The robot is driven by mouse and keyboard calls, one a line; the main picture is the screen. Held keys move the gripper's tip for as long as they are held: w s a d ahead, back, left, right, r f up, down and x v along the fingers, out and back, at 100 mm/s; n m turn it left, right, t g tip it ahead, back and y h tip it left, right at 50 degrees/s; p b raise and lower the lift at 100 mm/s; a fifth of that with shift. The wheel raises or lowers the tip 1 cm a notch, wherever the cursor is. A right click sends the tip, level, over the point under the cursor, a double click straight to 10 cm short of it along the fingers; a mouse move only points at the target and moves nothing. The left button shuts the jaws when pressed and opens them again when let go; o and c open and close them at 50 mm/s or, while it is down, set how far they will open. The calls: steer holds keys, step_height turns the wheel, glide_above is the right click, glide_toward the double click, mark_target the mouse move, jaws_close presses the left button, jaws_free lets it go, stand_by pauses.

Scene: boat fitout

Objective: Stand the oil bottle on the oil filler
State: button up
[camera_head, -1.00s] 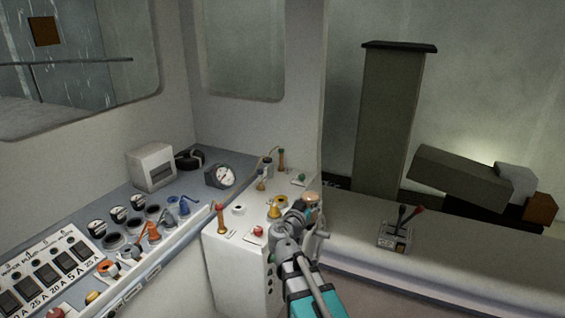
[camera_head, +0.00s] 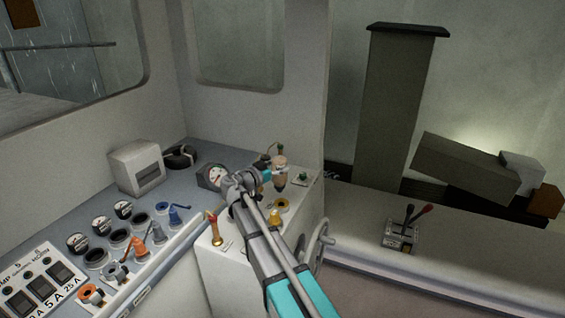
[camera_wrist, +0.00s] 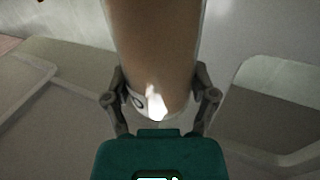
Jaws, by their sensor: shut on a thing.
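The oil bottle (camera_head: 280,169) is a tan cylinder held at the tip of my gripper (camera_head: 268,176), over the back part of the white console. In the wrist view the tan bottle (camera_wrist: 157,45) fills the top middle, with a white marked label near its lower end. My gripper (camera_wrist: 162,103) is shut on it, one finger on each side. A yellow ring-shaped fitting (camera_head: 282,205) on the console top, in front of and below the bottle, looks like the oil filler; I cannot be sure. My arm hides part of the console top.
An orange-and-brass fitting (camera_head: 213,228) stands at the console's left front. A handwheel (camera_head: 321,241) is on its right side. A round gauge (camera_head: 214,176) and several switches lie left. A lever box (camera_head: 402,236) sits on the right ledge. Small fittings crowd the back.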

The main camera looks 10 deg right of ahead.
mark_target(276, 185)
steer(key=shift+s+r, duration=0.1)
steer(key=shift+d, duration=0.25)
steer(key=shift+d+f, duration=0.1)
steer(key=shift+f, duration=0.15)
steer(key=shift+f+b, duration=0.35)
steer(key=shift+b, duration=0.25)
steer(key=shift+f+b, duration=0.35)
steer(key=shift+f+b, duration=0.35)
steer(key=shift+f+b, duration=2.1)
steer(key=shift+f, duration=0.3)
